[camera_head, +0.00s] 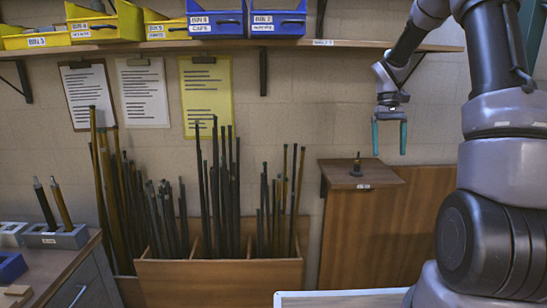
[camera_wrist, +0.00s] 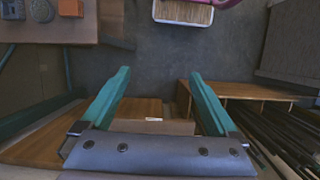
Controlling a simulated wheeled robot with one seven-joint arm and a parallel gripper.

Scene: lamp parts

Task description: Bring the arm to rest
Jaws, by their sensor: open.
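My gripper (camera_head: 390,148) hangs from my arm at the upper right of the head view, with its two teal fingers pointing down. The fingers are apart, with nothing between them. In the wrist view my gripper (camera_wrist: 160,74) also shows spread and empty fingers. A small dark fitting with a brassy part (camera_head: 357,165) stands upright on a wooden wall ledge (camera_head: 383,175), to the lower left of the fingers and apart from them. I cannot make out the fitting in the wrist view.
A shelf (camera_head: 340,45) with yellow bins (camera_head: 105,25) and blue bins (camera_head: 215,20) runs above. A wooden rack (camera_head: 220,280) of long rods stands at lower middle. A cabinet top (camera_head: 60,270) with grey holders is at left. A pale-edged surface (camera_head: 340,297) lies at the bottom.

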